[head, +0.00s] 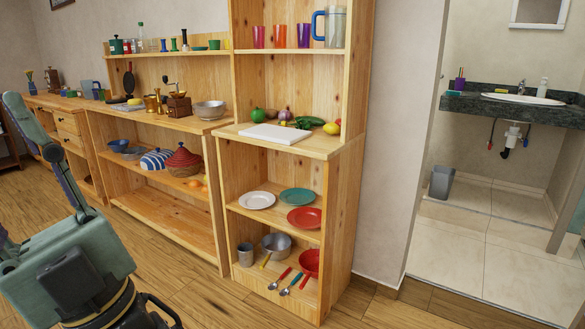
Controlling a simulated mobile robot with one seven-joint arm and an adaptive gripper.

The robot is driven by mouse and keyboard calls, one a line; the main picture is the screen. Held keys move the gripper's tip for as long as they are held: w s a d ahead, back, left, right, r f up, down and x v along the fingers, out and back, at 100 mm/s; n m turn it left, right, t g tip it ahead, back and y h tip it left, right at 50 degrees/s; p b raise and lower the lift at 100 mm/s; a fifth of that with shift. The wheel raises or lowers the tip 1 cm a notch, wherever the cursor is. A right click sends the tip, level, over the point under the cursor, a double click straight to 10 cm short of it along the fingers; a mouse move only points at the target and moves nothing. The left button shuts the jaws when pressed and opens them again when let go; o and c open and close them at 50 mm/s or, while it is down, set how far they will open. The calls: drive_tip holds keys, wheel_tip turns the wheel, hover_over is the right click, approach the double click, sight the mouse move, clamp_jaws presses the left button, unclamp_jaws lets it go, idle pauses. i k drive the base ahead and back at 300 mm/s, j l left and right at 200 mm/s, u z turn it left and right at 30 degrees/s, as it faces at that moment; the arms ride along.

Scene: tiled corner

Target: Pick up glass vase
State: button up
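I cannot pick out a glass vase for certain. A small vessel with stems or flowers (30,82) stands at the far left end of the wooden furniture, too small to tell whether it is glass. A clear bottle with a green top (141,40) stands on the upper shelf at left. A clear pitcher with a blue handle (335,28) stands on the top shelf of the tall unit. My gripper (160,315) is at the bottom left, cut off by the frame edge, apart from these things. Its fingertips are not clearly shown.
The tall wooden shelf unit (345,185) holds cups, vegetables, a white cutting board (273,134), plates and pots. Wooden floor (190,285) is clear in front. A tiled washroom (500,250) opens at right.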

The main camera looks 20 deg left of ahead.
sight(33, 90)
drive_tip(key=i+j+u, duration=0.1)
drive_tip(key=j+u, duration=0.15)
drive_tip(key=j, duration=0.15)
drive_tip(key=i+j+u, duration=0.2)
drive_tip(key=j, duration=0.15)
drive_tip(key=j+u, duration=0.25)
drive_tip(key=i+j+u, duration=0.2)
drive_tip(key=j+u, duration=0.15)
drive_tip(key=i+j+u, duration=0.55)
drive_tip(key=u, duration=0.15)
drive_tip(key=i+j+u, duration=0.35)
drive_tip(key=i, duration=0.25)
drive_tip(key=i+u, duration=0.4)
drive_tip(key=i, duration=6.35)
drive_tip(key=i+z, duration=0.35)
drive_tip(key=i+j+z, duration=0.15)
drive_tip(key=i+z, duration=0.15)
drive_tip(key=i+j+z, duration=0.35)
drive_tip(key=i, duration=0.15)
drive_tip(key=l, duration=0.1)
